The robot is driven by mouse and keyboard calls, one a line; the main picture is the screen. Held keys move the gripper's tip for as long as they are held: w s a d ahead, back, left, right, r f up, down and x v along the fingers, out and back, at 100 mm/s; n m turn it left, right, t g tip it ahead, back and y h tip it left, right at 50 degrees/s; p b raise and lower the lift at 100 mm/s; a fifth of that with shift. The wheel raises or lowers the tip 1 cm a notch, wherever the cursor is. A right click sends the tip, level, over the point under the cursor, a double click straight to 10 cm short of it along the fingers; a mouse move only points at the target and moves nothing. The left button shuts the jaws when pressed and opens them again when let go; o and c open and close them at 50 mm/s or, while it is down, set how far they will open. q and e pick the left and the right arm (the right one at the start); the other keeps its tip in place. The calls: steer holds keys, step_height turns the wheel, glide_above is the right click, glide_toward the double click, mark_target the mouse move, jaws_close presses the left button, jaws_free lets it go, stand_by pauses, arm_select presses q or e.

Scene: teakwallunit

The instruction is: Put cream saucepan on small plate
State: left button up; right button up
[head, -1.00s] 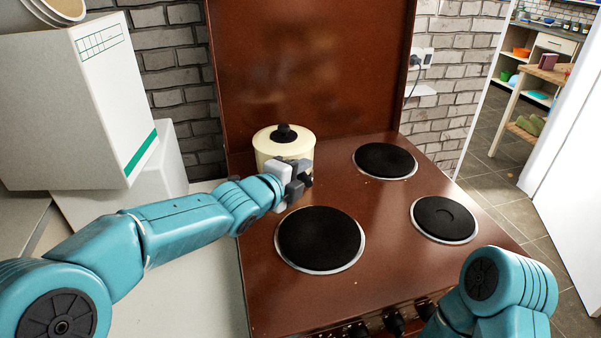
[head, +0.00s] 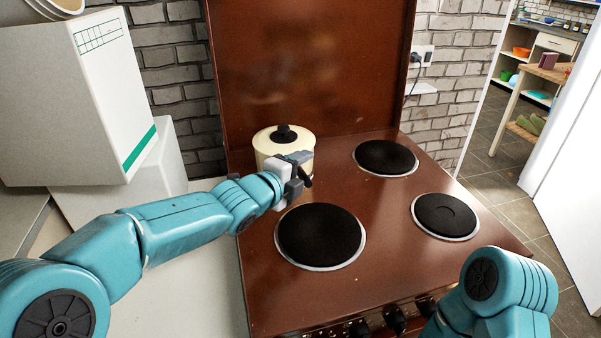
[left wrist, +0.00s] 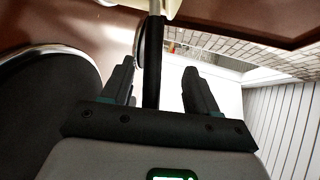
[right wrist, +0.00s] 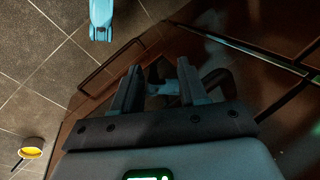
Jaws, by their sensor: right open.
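The cream saucepan (head: 270,150), with a cream lid and black knob, stands at the back left of the brown cooker top (head: 385,215). Its dark handle (left wrist: 152,65) points toward the front right. My left gripper (head: 300,172) is at that handle; in the left wrist view its fingers (left wrist: 162,88) are apart, with the handle between them and gaps on both sides. The front right black hotplate (head: 445,216) looks the smallest and is bare. My right gripper (right wrist: 160,88) is open and empty, low by the cooker's front; the head view hides it.
A large hotplate (head: 320,236) at the front left and another hotplate (head: 385,158) at the back right are bare. A brown back panel (head: 305,65) rises behind. A white box (head: 85,105) stands left of the cooker. Knobs (head: 395,320) line the front.

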arm_select(q)
steer(key=shift+f, duration=0.5)
steer(key=v, duration=1.6)
steer(key=shift+r, duration=0.45)
steer(key=shift+s, duration=0.15)
